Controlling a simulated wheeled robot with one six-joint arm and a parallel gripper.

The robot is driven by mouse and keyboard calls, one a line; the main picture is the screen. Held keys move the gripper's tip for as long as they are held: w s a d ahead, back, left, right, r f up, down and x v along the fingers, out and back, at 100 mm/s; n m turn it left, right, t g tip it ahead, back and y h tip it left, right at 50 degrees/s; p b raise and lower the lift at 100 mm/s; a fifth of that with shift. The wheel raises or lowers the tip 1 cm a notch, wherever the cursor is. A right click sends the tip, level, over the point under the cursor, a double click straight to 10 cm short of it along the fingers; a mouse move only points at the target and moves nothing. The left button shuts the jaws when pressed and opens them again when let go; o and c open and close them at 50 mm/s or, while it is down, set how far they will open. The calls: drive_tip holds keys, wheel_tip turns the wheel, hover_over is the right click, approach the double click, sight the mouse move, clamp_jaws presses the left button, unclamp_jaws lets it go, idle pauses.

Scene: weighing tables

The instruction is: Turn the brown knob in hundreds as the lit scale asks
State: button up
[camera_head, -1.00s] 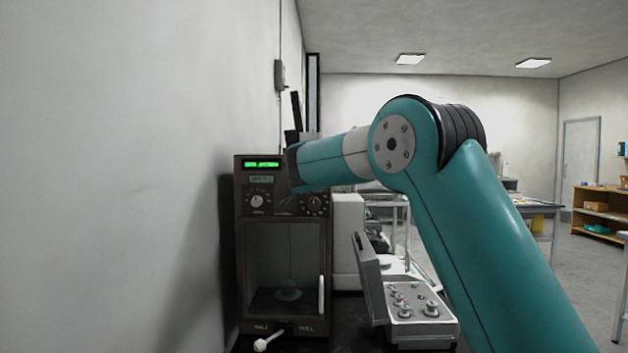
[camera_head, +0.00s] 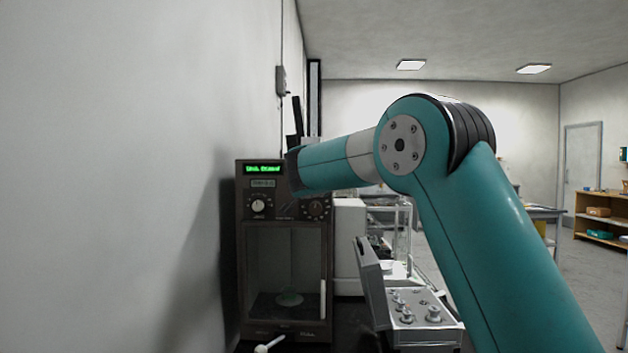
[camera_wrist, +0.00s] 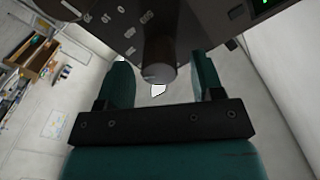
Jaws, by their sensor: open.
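The lit scale (camera_head: 240,285) is a dark cabinet against the left wall, with a green lit display (camera_head: 264,169) whose text is too small to read surely. A pale-centred dial (camera_head: 258,205) is at its upper left and the brown knob (camera_head: 316,209) at its upper right. In the wrist view a dark cylindrical knob (camera_wrist: 158,73), likely the brown one, lies between the fingers of my gripper (camera_wrist: 162,82). The fingers are open, with a gap visible on both sides of the knob. The gripper tips are hidden in the head view.
A weight box (camera_head: 425,322) with an upright lid and several metal weights stands right of the scale, below my arm. A white instrument (camera_head: 348,250) stands behind it. The wall (camera_head: 120,180) is close on the left. Open floor lies at the right.

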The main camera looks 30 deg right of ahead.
drive_tip(key=b+v, duration=0.4)
drive_tip(key=v, duration=1.2)
drive_tip(key=shift+b, duration=0.3)
drive_tip(key=shift+a, duration=0.1)
idle(0.3)
